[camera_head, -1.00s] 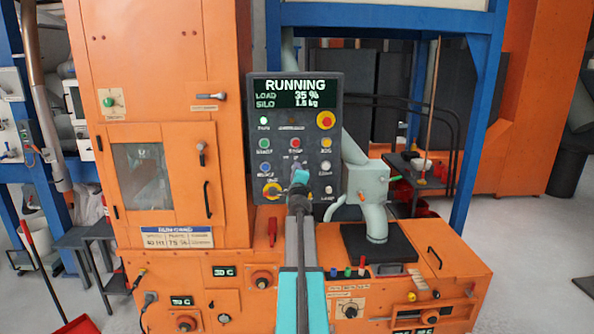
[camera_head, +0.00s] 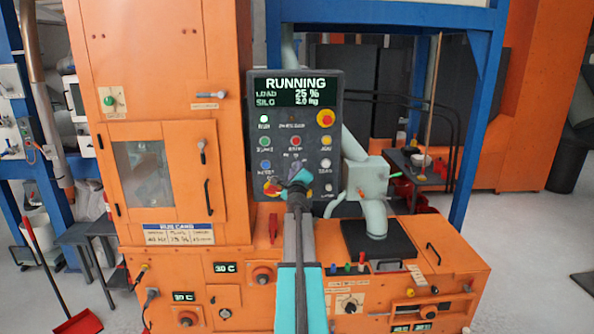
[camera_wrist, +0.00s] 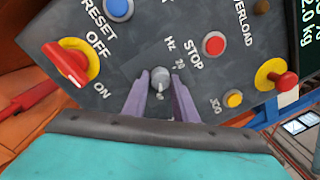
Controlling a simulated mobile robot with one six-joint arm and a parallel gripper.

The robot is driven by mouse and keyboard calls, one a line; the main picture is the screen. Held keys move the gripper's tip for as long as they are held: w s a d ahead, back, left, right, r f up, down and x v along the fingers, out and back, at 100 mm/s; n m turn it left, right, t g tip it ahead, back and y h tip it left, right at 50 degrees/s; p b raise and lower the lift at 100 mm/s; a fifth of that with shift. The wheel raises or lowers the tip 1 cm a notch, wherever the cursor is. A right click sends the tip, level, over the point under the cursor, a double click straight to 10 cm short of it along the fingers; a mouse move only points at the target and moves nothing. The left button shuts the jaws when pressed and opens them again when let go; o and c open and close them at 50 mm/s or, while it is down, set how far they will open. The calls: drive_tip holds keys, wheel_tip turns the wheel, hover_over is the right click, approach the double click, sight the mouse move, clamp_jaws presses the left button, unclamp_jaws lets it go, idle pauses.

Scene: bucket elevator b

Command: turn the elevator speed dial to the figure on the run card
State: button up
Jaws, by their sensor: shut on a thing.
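The speed dial is a small grey knob (camera_wrist: 160,75) with a pale pointer mark, on the dark control panel (camera_head: 260,160), with "Hz" and "20" printed near it. My gripper (camera_wrist: 158,84) has its two purple fingers on either side of the knob and is shut on it. In the head view my gripper (camera_head: 298,178) is at the panel's lower middle and hides the knob. The run card (camera_head: 179,233) is on the orange machine, left of the panel. Its figures are too blurred to read surely.
The screen (camera_head: 295,91) reads RUNNING, load 25 %, silo 2.0 kg. Close around the knob are the red STOP button (camera_wrist: 214,43), a red-and-yellow OFF/ON switch (camera_wrist: 72,62), a yellow button (camera_wrist: 233,98) and a red emergency button (camera_wrist: 284,82).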

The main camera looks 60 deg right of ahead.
drive_tip(key=o, duration=0.9)
drive_tip(key=shift+a+f, duration=0.1)
drive_tip(key=shift+f, duration=0.15)
drive_tip(key=shift+o, duration=0.7)
drive_tip(key=shift+r, duration=0.1)
drive_tip(key=shift+s+a, duration=0.1)
drive_tip(key=shift+s, duration=0.05)
drive_tip(key=v, duration=1.3)
drive_tip(key=shift+a, duration=0.2)
